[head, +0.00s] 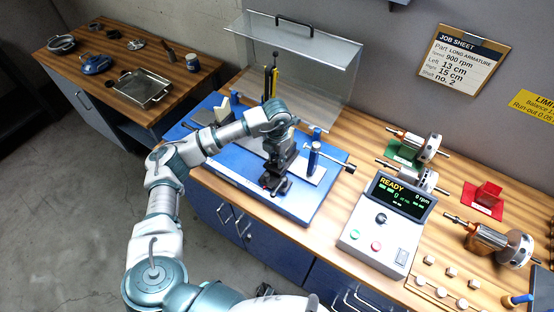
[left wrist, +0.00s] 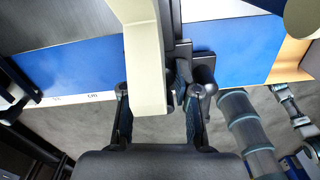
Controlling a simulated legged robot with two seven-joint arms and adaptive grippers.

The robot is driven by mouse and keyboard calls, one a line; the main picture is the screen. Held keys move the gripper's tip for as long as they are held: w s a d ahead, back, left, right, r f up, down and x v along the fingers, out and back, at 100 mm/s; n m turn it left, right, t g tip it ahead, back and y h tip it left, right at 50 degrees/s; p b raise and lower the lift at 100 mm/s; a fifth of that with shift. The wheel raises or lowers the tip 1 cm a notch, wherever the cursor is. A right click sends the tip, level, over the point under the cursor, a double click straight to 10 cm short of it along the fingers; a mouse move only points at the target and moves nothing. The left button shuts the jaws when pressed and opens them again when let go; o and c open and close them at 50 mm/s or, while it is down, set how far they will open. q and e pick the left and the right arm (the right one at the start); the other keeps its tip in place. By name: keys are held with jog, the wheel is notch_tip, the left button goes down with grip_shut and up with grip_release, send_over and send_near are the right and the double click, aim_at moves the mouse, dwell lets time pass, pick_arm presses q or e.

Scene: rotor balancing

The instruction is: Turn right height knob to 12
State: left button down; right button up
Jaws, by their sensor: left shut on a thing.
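The blue-based balancing machine (head: 232,168) stands on the wooden bench. My left arm reaches over it, and my left gripper (head: 272,182) is low at its front, right of the middle. In the left wrist view the fingers of my left gripper (left wrist: 158,108) stand apart on both sides of a cream upright part (left wrist: 145,55). A dark rounded piece (left wrist: 203,82) is close to the right finger. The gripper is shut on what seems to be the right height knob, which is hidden. The scale reading cannot be made out. My right gripper is out of view.
A control box (head: 372,238) showing READY and 0 rpm stands right of the machine. Rotors (head: 415,146) lie farther right. A clear guard (head: 300,60) stands behind. A job sheet (head: 463,62) on the wall lists Left 13 cm, Right 15 cm. A side table (head: 120,75) holds a tray.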

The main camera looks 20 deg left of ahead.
aim_at(276, 158)
pick_arm(q)
jog(key=shift+m, duration=0.6)
jog(key=shift+m+b, duration=0.35)
jog(key=shift+m, duration=0.05)
jog(key=c, duration=0.8)
grip_release()
jog(key=shift+w+a, duration=0.1)
jog(key=shift+c, duration=0.2)
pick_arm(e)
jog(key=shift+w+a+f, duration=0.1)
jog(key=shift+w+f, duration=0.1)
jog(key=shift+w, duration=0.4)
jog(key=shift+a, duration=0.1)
pick_arm(q)
notch_tip(276, 158, up, 12)
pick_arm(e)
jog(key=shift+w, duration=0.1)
pick_arm(q)
jog(key=shift+f, duration=0.1)
